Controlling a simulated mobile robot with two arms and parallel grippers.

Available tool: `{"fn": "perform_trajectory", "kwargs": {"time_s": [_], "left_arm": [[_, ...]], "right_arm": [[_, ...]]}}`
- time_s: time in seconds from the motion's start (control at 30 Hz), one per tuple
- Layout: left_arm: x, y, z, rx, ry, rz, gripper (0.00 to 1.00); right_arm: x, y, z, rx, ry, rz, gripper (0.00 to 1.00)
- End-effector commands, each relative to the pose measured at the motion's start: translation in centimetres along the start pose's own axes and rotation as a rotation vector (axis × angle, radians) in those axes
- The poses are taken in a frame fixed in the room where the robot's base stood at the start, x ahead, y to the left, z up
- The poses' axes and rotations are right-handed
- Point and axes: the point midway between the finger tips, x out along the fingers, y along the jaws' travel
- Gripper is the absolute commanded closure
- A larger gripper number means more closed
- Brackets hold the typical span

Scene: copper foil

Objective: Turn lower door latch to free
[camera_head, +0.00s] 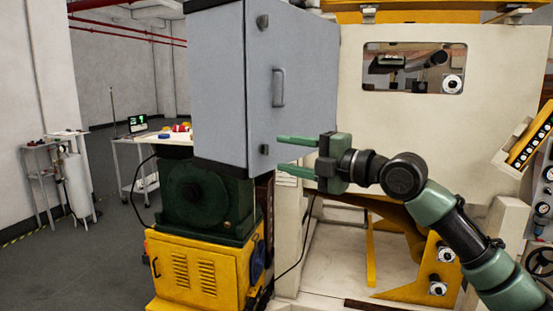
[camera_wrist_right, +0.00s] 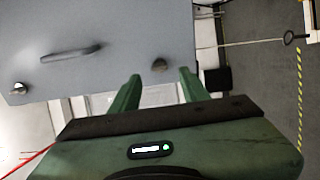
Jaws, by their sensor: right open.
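The lower door latch (camera_head: 265,150) is a small dark knob near the bottom edge of the grey cabinet door (camera_head: 305,60). My right gripper (camera_head: 279,153) is open, its two green fingers pointing left toward the latch, one a little above and one a little below its height. In the right wrist view the lower latch (camera_wrist_right: 159,65) lies just beyond and between the fingertips (camera_wrist_right: 160,76). I see no clear contact. The upper latch (camera_head: 262,21) and the door handle (camera_head: 278,87) are on the same door. My left gripper is out of view.
The cabinet stands on a dark green machine block (camera_head: 205,195) over a yellow base (camera_head: 200,270). A cream machine panel (camera_head: 400,130) with a window rises behind my right arm.

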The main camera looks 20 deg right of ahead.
Motion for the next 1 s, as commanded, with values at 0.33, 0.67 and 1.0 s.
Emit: {"fn": "perform_trajectory", "kwargs": {"time_s": [0.33, 0.67, 1.0], "left_arm": [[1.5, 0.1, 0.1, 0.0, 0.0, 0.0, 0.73], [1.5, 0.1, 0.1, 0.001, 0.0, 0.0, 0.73], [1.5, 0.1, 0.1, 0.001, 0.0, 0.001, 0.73]], "right_arm": [[-3.7, -0.1, 0.0, 0.001, 0.0, -0.001, 0.55], [-3.7, 0.0, 0.0, 0.001, 0.001, -0.001, 0.55], [-1.1, -6.6, 4.6, 0.199, -0.091, -0.035, 0.55]]}}
